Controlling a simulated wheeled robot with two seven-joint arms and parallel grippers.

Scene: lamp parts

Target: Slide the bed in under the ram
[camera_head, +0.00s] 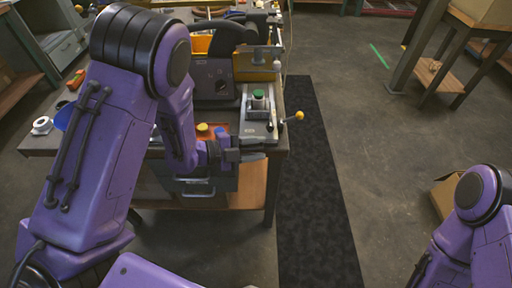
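A dark press-like machine (215,75) stands on the workbench. A grey upright part, which looks like the ram (259,57), is at its right side. Below and in front of it is a flat light-grey plate, which looks like the bed (246,127). A small grey piece with a green top (259,96) is on the plate. My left gripper (254,149) is at the bench's front edge, just in front of the plate. Its fingers point right; whether they are apart or touch anything is unclear. My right gripper is out of view; only its arm shows at lower right.
An orange tray (208,131) with a yellow piece is behind my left wrist. A white nut-like ring (41,125) lies at the left. The dark floor mat (318,190) beside the bench is clear.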

